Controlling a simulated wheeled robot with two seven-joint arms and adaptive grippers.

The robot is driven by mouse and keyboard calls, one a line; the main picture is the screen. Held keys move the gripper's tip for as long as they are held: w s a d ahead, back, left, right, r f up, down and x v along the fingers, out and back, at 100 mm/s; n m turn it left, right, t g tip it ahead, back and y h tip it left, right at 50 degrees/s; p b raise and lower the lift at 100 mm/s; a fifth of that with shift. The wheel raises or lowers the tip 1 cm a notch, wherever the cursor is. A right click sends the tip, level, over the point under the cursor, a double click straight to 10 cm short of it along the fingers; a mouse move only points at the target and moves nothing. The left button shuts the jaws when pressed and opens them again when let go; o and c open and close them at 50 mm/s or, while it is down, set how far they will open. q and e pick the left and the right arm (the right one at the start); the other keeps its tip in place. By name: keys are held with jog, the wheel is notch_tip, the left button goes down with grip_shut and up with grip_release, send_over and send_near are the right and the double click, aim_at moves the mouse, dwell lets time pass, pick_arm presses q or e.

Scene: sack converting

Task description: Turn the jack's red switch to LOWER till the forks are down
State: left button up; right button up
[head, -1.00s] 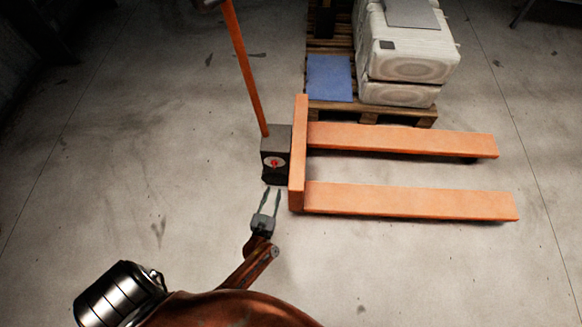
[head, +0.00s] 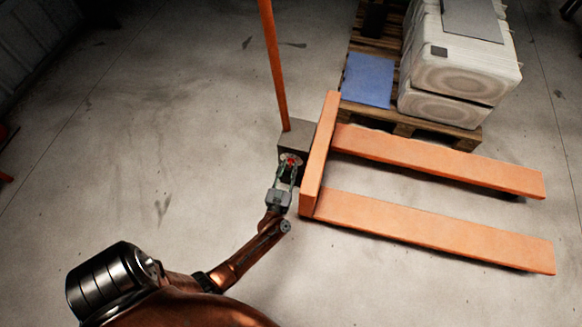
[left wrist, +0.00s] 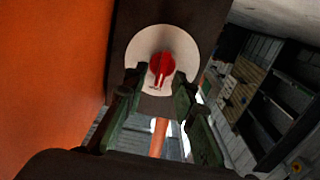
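The orange pallet jack has a dark pump housing (head: 297,134) with a red switch (head: 291,160) on a pale round plate. In the left wrist view the red switch (left wrist: 162,66) sits on its white disc (left wrist: 141,48), its narrow end pointing down; the small lettering there is unreadable. My left gripper (head: 290,166) is at the switch, its two fingers (left wrist: 158,80) apart on either side of the switch's lower part. I cannot tell whether they touch it. The two orange forks (head: 440,230) reach right, with shadow under them; their height is unclear. My right gripper is out of view.
The jack's orange handle (head: 274,65) rises from the housing. A wooden pallet (head: 405,125) with pale sacks (head: 458,62) and a blue sheet (head: 369,79) stands behind the forks. The upright orange frame (head: 320,150) is close right of my gripper. Floor to the left is clear.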

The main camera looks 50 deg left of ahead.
pick_arm(q)
jog(key=shift+c, duration=0.5)
grip_shut()
